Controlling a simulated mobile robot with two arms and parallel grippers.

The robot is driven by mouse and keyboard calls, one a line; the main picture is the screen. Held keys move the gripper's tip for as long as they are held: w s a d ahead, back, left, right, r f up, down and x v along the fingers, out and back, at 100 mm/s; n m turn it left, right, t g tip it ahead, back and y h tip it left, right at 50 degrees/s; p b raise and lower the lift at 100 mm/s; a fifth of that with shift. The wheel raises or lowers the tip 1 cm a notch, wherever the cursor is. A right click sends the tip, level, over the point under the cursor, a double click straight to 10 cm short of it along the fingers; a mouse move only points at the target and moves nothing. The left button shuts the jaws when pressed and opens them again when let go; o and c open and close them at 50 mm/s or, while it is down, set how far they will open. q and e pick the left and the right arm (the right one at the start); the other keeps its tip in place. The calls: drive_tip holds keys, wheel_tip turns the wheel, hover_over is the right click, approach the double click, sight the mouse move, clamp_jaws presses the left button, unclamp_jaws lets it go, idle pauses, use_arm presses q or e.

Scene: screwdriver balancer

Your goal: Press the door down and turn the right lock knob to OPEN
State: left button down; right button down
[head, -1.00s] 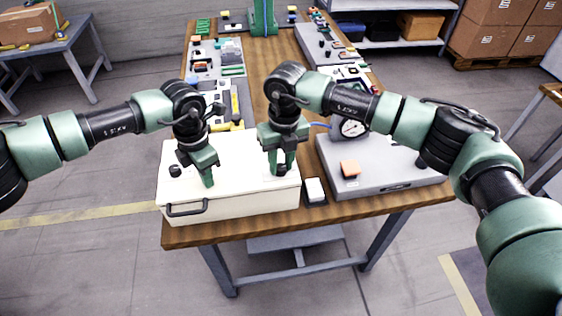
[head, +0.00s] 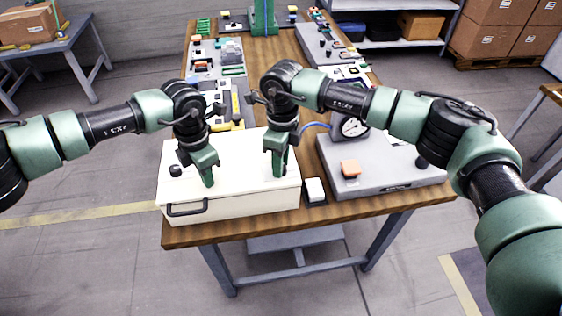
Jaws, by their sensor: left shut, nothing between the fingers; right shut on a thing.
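The cream box (head: 240,203) stands at the near left of the table with its door (head: 238,172) lying flat on top, looking closed. A black left lock knob (head: 175,170) shows on the door's left. My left gripper (head: 208,184) is shut and empty, its fingertips down at the door's surface right of that knob. My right gripper (head: 279,172) points down at the door's right part, shut on the right lock knob, which its fingers hide. I cannot read any OPEN marking or the knob's angle.
A black handle (head: 187,207) is on the box's front. A small white block (head: 315,190) sits right of the box. A grey panel (head: 385,183) with a gauge (head: 352,127) and orange button (head: 350,168) stands further right. Several tool trays fill the back.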

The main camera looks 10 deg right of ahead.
use_arm(q)
drive_tip(key=shift+a+f, duration=0.1)
drive_tip(key=shift+f, duration=0.15)
use_arm(e)
drive_tip(key=n, duration=0.4)
drive_tip(key=shift+a+n, duration=0.15)
drive_tip(key=shift+n, duration=0.15)
drive_tip(key=shift+s+n, duration=0.15)
drive_tip(key=shift+n, duration=1.85)
drive_tip(key=shift+a, duration=0.1)
drive_tip(key=c, duration=1.1)
unclamp_jaws()
drive_tip(key=shift+s, duration=0.1)
use_arm(q)
drive_tip(key=shift+s, duration=0.1)
